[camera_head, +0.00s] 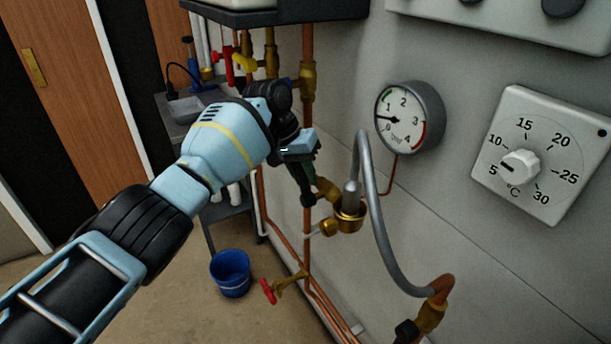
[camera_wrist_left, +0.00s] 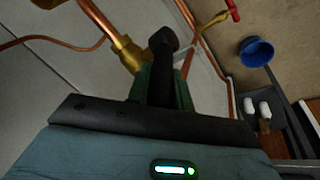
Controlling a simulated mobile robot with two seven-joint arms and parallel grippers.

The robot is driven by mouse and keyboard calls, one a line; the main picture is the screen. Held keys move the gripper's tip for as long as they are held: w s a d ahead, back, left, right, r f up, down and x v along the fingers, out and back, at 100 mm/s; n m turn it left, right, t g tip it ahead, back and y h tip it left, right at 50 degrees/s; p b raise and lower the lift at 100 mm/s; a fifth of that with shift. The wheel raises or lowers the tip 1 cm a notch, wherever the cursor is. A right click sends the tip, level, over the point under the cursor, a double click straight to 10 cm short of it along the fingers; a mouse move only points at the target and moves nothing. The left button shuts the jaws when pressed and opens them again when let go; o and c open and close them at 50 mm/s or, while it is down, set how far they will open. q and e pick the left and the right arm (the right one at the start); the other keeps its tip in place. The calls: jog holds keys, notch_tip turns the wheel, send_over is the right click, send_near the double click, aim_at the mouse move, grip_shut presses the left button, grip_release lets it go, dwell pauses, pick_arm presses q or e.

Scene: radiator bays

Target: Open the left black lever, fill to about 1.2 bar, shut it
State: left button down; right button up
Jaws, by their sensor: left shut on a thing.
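My left gripper (camera_head: 306,186) is shut on the left black lever (camera_wrist_left: 163,42), whose dark end sticks out past the fingers in the left wrist view. In the head view the gripper and wrist hide most of this lever. The left brass valve (camera_head: 326,189) is just right of the fingertips. A grey filling hose (camera_head: 374,210) loops from its fitting to a lower right valve (camera_head: 430,317) with another black lever (camera_head: 406,331). The round pressure gauge (camera_head: 404,118) has its needle pointing left, between 0 and 1. My right gripper is not in view.
A white thermostat dial (camera_head: 521,165) is on the wall at the right. Copper pipes (camera_head: 308,240) run down beside the gripper, with a red-handled tap (camera_head: 268,291) low down. A blue bucket (camera_head: 231,275) stands on the floor. A dark shelf unit (camera_head: 190,110) stands behind my arm.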

pick_arm(q)
jog(key=c, duration=1.3)
grip_release()
jog(key=shift+o, duration=0.2)
jog(key=v, duration=0.7)
jog(key=shift+a+r, duration=0.15)
jog(key=shift+r, duration=0.2)
jog(key=shift+c, duration=0.4)
